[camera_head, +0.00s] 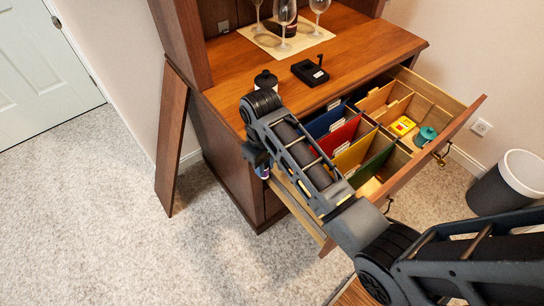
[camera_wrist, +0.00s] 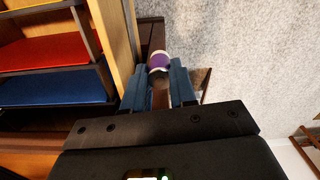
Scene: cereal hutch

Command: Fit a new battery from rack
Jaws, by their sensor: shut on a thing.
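My gripper (camera_wrist: 160,78) is shut on a small purple-and-white cylinder (camera_wrist: 158,61), which looks like the battery. Its end shows between the two blue-grey fingers in the wrist view. In the head view my gripper (camera_head: 258,158) hangs by the left side of the open drawer, and the battery (camera_head: 262,171) shows as a small bit below it. A black device (camera_head: 310,71) with a raised part lies on the hutch top; I cannot tell whether its battery bay is open. I cannot make out a battery rack in either view.
A wooden board (camera_head: 171,140) leans at left. A bin (camera_head: 506,184) stands right.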

